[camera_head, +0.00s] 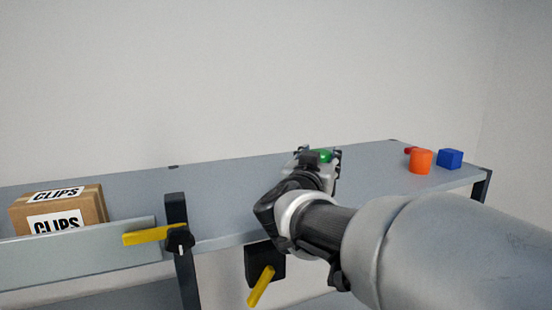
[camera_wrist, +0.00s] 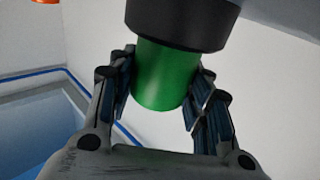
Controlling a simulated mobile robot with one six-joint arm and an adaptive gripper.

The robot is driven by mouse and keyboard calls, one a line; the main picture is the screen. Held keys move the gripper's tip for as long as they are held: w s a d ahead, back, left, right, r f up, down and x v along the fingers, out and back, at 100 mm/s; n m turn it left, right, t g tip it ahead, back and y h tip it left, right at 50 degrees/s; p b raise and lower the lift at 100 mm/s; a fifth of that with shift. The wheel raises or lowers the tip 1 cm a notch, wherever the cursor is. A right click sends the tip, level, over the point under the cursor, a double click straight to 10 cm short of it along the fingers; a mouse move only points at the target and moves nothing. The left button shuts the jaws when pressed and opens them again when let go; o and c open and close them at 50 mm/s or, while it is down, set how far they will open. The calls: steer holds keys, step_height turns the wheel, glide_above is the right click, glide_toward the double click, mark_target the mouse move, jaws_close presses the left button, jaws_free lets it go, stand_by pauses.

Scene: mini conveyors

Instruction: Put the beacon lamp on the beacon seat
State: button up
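The beacon lamp appears as a green cylinder (camera_wrist: 165,78) with a wide black end (camera_wrist: 175,25) in the wrist view. My gripper (camera_wrist: 162,90) has its fingers on both sides of the green part and looks shut on it. In the head view only a little of the green lamp (camera_head: 323,155) shows past my gripper (camera_head: 319,157), above the grey table. My arm hides much of the area below and to the right. I cannot make out the beacon seat in either view.
An orange cylinder (camera_head: 421,161), a blue cube (camera_head: 450,159) and a small red thing (camera_head: 410,150) are at the right of the grey table (camera_head: 220,180). A CLIPS box (camera_head: 92,207) is at the left. Yellow levers (camera_head: 150,235) (camera_head: 261,286) are along the front.

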steer(key=o, duration=0.3)
steer(key=shift+o, duration=0.2)
steer(key=shift+r, duration=0.2)
steer(key=v, duration=1.2)
steer(key=shift+f, duration=0.1)
